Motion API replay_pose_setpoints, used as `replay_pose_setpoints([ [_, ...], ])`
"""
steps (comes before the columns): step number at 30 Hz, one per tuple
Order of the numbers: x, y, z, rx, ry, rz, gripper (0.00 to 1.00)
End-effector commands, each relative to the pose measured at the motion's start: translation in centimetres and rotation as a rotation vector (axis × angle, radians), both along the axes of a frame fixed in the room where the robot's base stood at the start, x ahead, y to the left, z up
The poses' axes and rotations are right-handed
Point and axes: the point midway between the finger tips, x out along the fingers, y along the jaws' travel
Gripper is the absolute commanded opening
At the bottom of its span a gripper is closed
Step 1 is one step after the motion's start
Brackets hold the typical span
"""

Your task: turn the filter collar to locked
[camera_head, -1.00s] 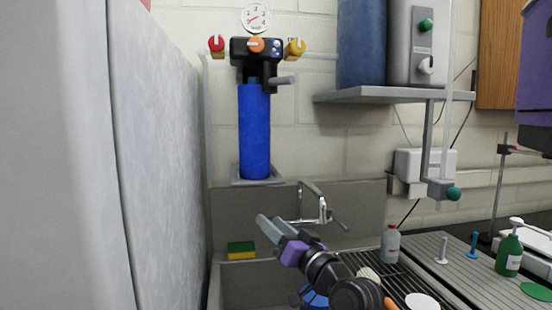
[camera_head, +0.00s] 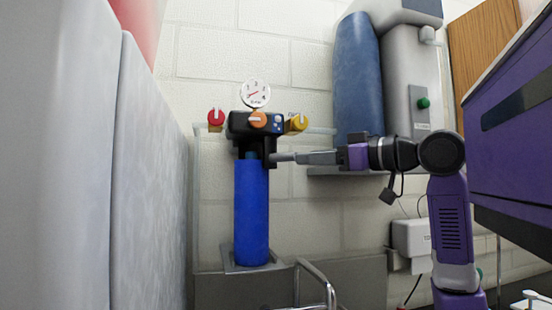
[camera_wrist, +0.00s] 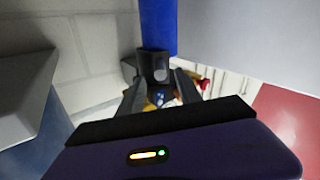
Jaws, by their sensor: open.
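The filter (camera_head: 252,212) is an upright blue cylinder under a black head (camera_head: 239,124) on the wall. The collar at the head's underside is mostly hidden, with a dark teal band (camera_head: 252,155) showing. A grey handle (camera_head: 281,157) sticks out rightward from a black bracket below the head. My gripper (camera_head: 300,157) is level with the handle and points left at its free end. In the wrist view, my gripper (camera_wrist: 160,88) is open, with the handle's round grey end (camera_wrist: 160,75) between the fingers. I cannot tell whether they touch it.
A red knob (camera_head: 216,118), an orange knob (camera_head: 257,119), a yellow knob (camera_head: 297,122) and a gauge (camera_head: 255,93) sit on and around the head. A shelf (camera_head: 325,171) with a blue tank (camera_head: 358,80) is close to my arm. A pale panel (camera_head: 150,190) stands at left.

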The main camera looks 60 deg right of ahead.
Motion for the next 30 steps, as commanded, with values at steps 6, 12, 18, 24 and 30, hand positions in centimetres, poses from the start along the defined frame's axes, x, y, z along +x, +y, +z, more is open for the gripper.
replay_pose_setpoints([
  [6,1.0,-0.2,0.5,-0.009,0.017,-0.002,0.41],
  [12,4.1,-0.8,0.6,-0.008,0.015,-0.001,0.41],
  [18,6.4,-1.4,0.5,-0.009,0.015,-0.002,0.41],
  [24,7.2,-1.6,0.4,-0.009,0.013,-0.003,0.41],
  [30,7.2,-1.6,0.4,-0.009,0.013,-0.003,0.41],
])
